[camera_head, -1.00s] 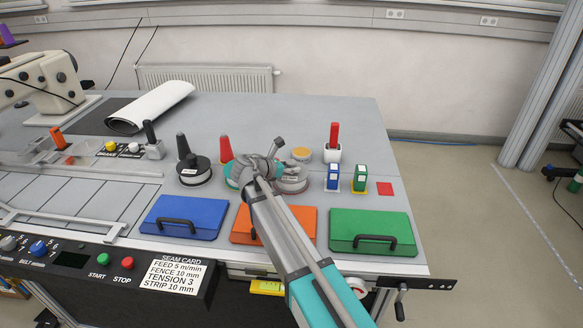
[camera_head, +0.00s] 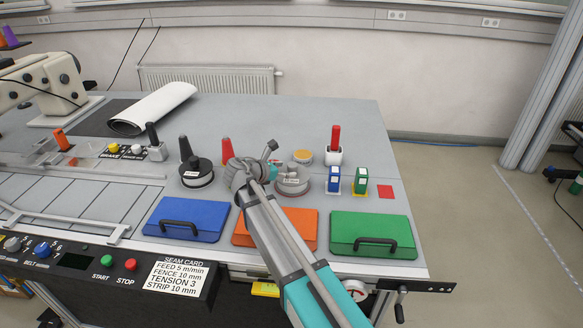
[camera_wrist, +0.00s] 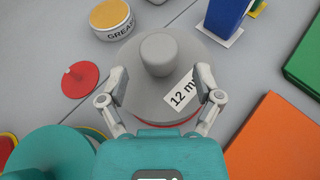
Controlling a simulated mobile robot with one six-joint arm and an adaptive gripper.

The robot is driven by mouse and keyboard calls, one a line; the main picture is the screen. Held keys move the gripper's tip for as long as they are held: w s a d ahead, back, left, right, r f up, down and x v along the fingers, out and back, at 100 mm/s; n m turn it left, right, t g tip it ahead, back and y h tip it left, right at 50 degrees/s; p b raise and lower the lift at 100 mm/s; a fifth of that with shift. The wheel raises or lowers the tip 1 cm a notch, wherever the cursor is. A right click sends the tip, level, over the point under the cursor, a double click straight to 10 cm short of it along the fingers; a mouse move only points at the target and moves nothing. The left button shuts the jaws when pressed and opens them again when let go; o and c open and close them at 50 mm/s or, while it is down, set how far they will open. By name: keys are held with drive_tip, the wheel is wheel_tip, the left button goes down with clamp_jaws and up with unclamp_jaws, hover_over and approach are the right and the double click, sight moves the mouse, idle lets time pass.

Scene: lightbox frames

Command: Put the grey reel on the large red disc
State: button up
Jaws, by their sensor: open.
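The grey reel (camera_wrist: 150,45) fills the middle of the wrist view, with a round knob on top and a white "12 mm" label. A thin red edge (camera_wrist: 190,124) shows under its near side; I cannot tell whether this is the large red disc or part of the reel. In the head view the grey reel (camera_head: 293,187) stands behind the orange box, partly hidden. My gripper (camera_wrist: 161,86) is open and empty above the near part of the reel, its fingers spread apart on the near side of the knob. My arm hides part of this area in the head view.
A yellow-topped grease tin (camera_wrist: 109,15) stands close behind the reel. A red cone (camera_head: 227,150), a black reel (camera_head: 195,166) and a teal round thing (camera_wrist: 50,152) are to the left. Blue (camera_head: 333,180) and green blocks (camera_head: 360,181) stand right; the orange box (camera_head: 300,228) lies in front.

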drive_tip(key=p+v, duration=0.3)
drive_tip(key=v, duration=0.6)
